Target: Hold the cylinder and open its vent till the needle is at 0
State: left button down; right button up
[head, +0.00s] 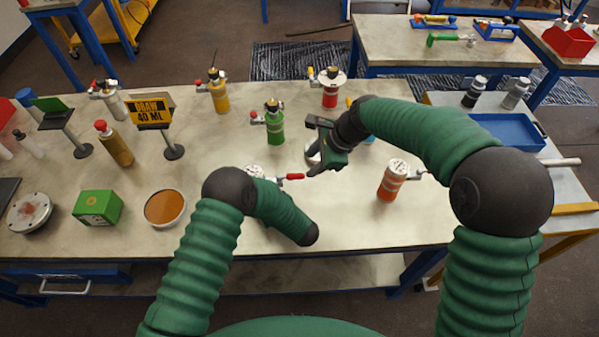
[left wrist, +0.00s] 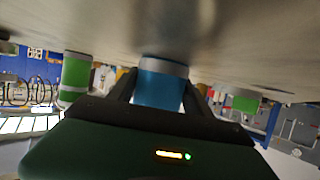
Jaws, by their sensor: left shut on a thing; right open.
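In the left wrist view a blue cylinder (left wrist: 161,83) stands between the two fingers of my left gripper (left wrist: 160,95), which is shut on it. In the head view my left forearm covers that gripper and most of what it holds. A white gauge top (head: 255,171) and a red vent lever (head: 291,177) show just past the forearm; the needle is too small to read. My right gripper (head: 315,148) is open, above and right of the red lever, apart from it. A pale round thing behind its fingers is mostly hidden.
Other cylinders stand nearby: green (head: 275,124), yellow (head: 218,92), red (head: 330,88) and orange (head: 391,181). A sign (head: 152,112) reads "DRAW 40 ML". A green box (head: 97,207) and an amber dish (head: 165,207) are at left. A blue tray (head: 508,131) is at right.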

aim_at(298, 174)
jog(key=x, duration=0.9)
grip_shut()
jog(key=shift+w, duration=0.1)
dwell(0.9)
